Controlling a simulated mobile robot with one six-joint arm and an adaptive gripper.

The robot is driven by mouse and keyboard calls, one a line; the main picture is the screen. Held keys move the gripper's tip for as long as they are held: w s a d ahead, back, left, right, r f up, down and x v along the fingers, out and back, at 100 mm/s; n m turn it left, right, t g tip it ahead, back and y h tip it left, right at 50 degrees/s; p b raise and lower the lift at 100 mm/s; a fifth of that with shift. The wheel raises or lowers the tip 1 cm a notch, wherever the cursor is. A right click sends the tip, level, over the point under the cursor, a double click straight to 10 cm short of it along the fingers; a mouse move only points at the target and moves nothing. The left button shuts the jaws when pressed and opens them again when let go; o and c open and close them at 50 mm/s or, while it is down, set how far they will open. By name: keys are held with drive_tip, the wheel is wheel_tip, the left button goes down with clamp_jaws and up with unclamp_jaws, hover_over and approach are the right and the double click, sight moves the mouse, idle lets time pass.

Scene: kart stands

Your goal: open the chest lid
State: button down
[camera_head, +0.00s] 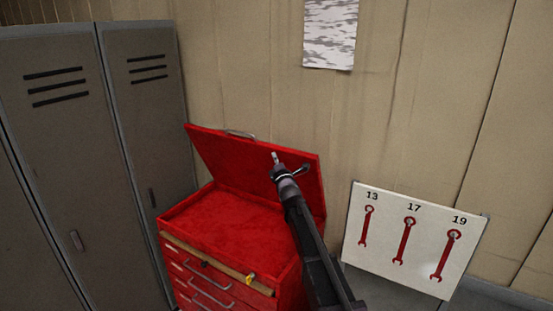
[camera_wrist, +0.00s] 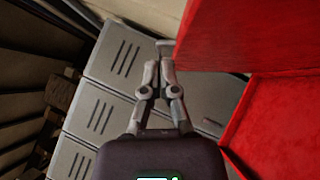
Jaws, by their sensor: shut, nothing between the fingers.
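The red tool chest (camera_head: 173,222) stands in the middle of the head view. Its red lid (camera_head: 255,167) is raised and leans back toward the wall, with a metal handle (camera_head: 240,134) on its upper edge. The lid also shows at the upper right of the wrist view (camera_wrist: 245,35), and the chest body (camera_wrist: 280,135) is below it. My gripper (camera_head: 275,157) is in front of the lid, near its upper edge. In the wrist view my gripper (camera_wrist: 158,70) is shut and empty, with its fingertips close to the lid's edge. I cannot tell whether they touch it.
Grey lockers (camera_head: 60,150) stand to the left of the chest. A white board with red wrenches (camera_head: 413,240) leans to the right. A paper sheet (camera_head: 330,33) hangs on the wall. The chest's front has several drawers with handles.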

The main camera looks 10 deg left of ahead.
drive_tip(key=s+d+f+b, duration=0.5)
drive_tip(key=s+d, duration=0.4)
drive_tip(key=s, duration=0.2)
drive_tip(key=shift+d+f+m, duration=0.2)
drive_tip(key=shift+f+m, duration=0.1)
drive_tip(key=shift+m, duration=0.1)
drive_tip(key=shift+w+a, duration=0.1)
drive_tip(key=shift+w, duration=0.05)
drive_tip(key=p, duration=0.3)
approach(292, 154)
drive_tip(key=w+a, duration=0.3)
drive_tip(key=a, duration=0.1)
drive_tip(key=shift+w+d+r+p, duration=0.3)
drive_tip(key=shift+w+r+p, duration=0.2)
drive_tip(key=shift+w+r, duration=0.3)
drive_tip(key=shift+w+d+r, duration=0.2)
drive_tip(key=shift+w+d, duration=0.2)
drive_tip(key=shift+w, duration=0.25)
